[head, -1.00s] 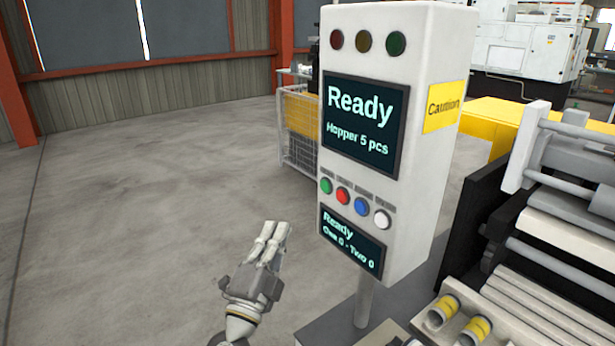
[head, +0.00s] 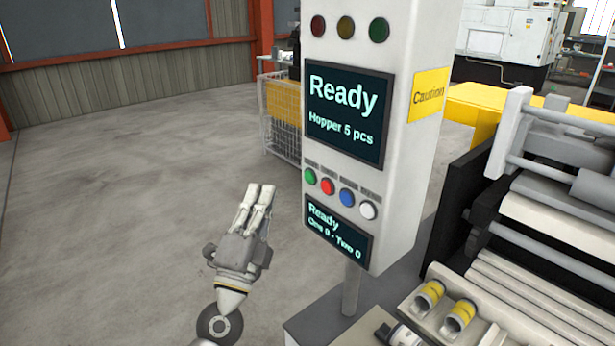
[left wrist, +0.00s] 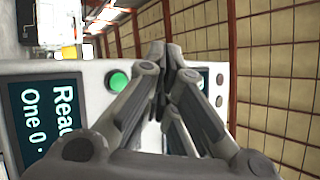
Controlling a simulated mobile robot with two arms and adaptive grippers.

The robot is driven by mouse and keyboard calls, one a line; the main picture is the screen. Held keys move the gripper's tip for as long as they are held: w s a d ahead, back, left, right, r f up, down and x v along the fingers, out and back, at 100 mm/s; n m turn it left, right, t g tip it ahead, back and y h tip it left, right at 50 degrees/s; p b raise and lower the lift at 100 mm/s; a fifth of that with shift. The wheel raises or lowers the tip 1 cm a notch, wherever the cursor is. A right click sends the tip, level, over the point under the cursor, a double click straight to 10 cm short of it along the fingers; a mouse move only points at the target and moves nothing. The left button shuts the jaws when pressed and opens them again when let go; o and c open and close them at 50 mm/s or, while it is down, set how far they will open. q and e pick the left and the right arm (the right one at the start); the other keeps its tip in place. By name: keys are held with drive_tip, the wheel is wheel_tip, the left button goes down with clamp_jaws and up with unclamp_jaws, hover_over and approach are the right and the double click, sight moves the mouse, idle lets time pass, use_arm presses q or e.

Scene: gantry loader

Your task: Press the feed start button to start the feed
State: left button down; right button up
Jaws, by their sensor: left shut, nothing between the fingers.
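The white control box (head: 415,170) shows a row of buttons: green (head: 310,176), red (head: 327,186), blue (head: 347,197) and white (head: 368,210). The labels above them are too small to read, so I cannot tell which is the feed start button. My left gripper (head: 262,190) is shut and empty, left of the box and apart from the green button. In the left wrist view its closed fingers (left wrist: 166,55) lie in front of the box, with the green button (left wrist: 118,81) beside them; the fingers hide part of the row. My right gripper is not seen.
The upper screen (head: 345,115) reads "Ready, Hopper 5 pcs"; the lower screen (head: 336,232) reads "Ready, One 0 - Two 0". Three dark lamps (head: 346,27) sit on top. A roller machine (head: 540,215) stands right. Floor to the left is clear; a wire cage (head: 282,125) stands behind.

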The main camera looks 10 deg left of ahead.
use_arm(q)
drive_tip(key=w+d, duration=0.3)
drive_tip(key=w, duration=0.2)
drive_tip(key=shift+d+b, duration=0.3)
drive_tip(key=shift+d, duration=0.1)
idle(1.2)
drive_tip(key=shift+w+d, duration=0.25)
drive_tip(key=shift+w, duration=0.05)
drive_tip(key=shift+w+d+b, duration=0.25)
drive_tip(key=shift+b, duration=0.15)
idle(0.5)
idle(0.4)
drive_tip(key=shift+s+a, duration=0.5)
drive_tip(key=shift+s, duration=0.15)
drive_tip(key=shift+s+a, duration=0.8)
drive_tip(key=shift+s, duration=0.2)
drive_tip(key=shift+s+a, duration=0.75)
drive_tip(key=shift+s, duration=0.2)
